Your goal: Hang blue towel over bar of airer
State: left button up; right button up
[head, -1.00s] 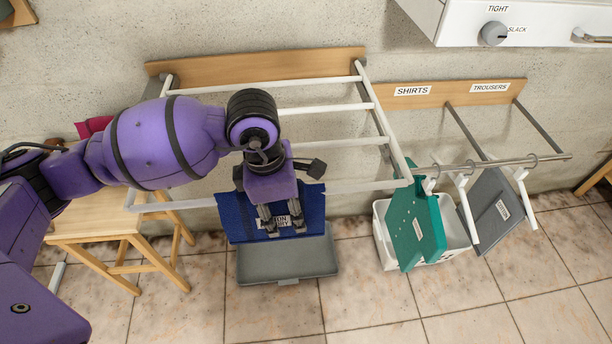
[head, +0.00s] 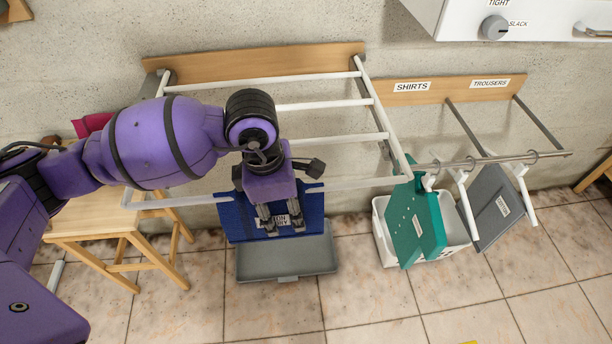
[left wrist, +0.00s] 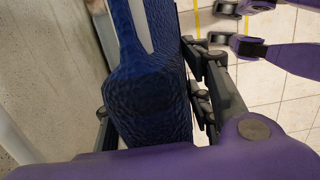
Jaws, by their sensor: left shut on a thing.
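The blue towel (head: 236,222) is at the front bar (head: 365,182) of the white airer (head: 322,106). The bar disappears behind or into its top edge at both sides. My left gripper (head: 284,224) points down and is shut on the towel, beside a partly hidden white label. In the left wrist view the towel (left wrist: 150,95) is bunched between my left fingers (left wrist: 155,105), with blue cloth on both sides of the pale bar (left wrist: 142,25). My right gripper (left wrist: 237,25) shows there at upper right, fingers apart and empty. It is outside the head view.
A grey tray (head: 287,264) is below the towel. A teal item (head: 414,225) and a grey item (head: 494,212) hang from a rail at right, beside a white basket (head: 455,228). A wooden stool (head: 95,223) stands at left under my arm.

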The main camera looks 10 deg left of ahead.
aim_at(272, 209)
pick_arm(q)
jog(key=shift+f, duration=0.35)
pick_arm(e)
jog(key=shift+s+f, duration=0.2)
jog(key=shift+f, duration=0.05)
pick_arm(q)
jog(key=o, duration=1.4)
pick_arm(e)
jog(key=shift+r, duration=0.1)
pick_arm(q)
jog(key=shift+o, duration=0.5)
jog(key=o, duration=0.4)
jog(key=shift+r, duration=0.1)
pick_arm(e)
jog(key=shift+w, duration=0.1)
pick_arm(q)
jog(key=shift+r+p, duration=1.1)
jog(key=shift+r, duration=1.45)
pick_arm(e)
jog(key=shift+t, duration=0.3)
jog(key=w+r, duration=0.1)
jog(key=r, duration=0.1)
jog(key=w+r, duration=0.1)
jog(key=r, duration=0.1)
jog(key=shift+w, duration=0.4)
